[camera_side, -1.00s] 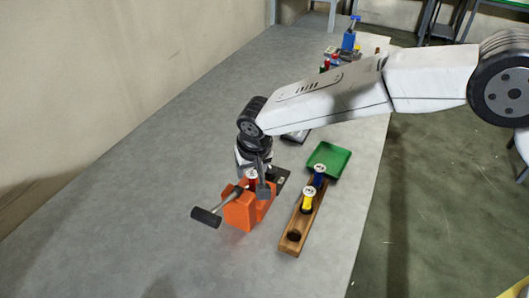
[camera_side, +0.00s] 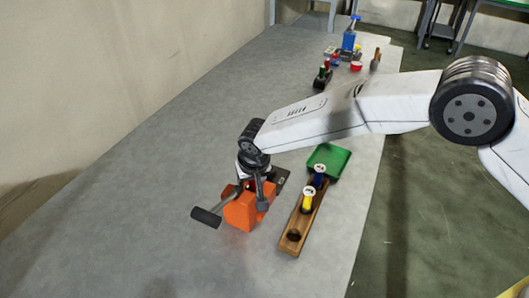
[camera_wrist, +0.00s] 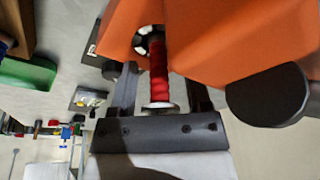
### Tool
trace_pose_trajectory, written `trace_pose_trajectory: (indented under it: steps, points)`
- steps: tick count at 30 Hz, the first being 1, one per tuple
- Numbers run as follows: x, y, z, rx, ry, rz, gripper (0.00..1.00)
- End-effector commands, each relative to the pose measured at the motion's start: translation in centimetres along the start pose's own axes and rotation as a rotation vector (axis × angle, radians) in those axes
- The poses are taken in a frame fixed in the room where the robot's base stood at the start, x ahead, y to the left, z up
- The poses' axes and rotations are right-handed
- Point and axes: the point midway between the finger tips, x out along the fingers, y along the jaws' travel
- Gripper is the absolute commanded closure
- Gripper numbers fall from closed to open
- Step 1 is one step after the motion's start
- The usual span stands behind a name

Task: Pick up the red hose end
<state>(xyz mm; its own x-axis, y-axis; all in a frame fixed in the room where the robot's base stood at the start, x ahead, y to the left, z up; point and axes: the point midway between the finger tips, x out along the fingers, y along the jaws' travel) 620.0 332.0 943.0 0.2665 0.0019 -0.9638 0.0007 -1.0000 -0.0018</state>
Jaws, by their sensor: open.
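The red hose end (camera_wrist: 158,76) is a ribbed red cylinder with a pale flange at its near end and a dark ring at its far end. It stands at the orange block (camera_side: 241,210), which also fills the upper right of the wrist view (camera_wrist: 240,35). My gripper (camera_side: 253,188) points down over the block in the side view and hides the red hose end there. In the wrist view my gripper (camera_wrist: 160,88) is open, with one finger on each side of the red hose end. Gaps show between it and the fingers.
A dark-handled crank (camera_side: 206,217) sticks out left of the block. A wooden rack (camera_side: 292,240) holds a yellow piece (camera_side: 308,199) and a blue piece (camera_side: 318,179). A green tray (camera_side: 329,160) lies behind it. The table's left side is clear.

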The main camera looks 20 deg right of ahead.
Motion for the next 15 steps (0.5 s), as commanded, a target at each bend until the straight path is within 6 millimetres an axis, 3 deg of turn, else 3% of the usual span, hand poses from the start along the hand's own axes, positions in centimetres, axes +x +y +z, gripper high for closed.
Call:
trace_pose_trajectory:
  steps: [13, 15]
  points:
    - [-0.04, -0.01, 0.0, 0.0, 0.0, 0.0, 0.38]
    - [-0.04, -0.01, 0.0, 0.0, 0.0, 0.0, 0.6]
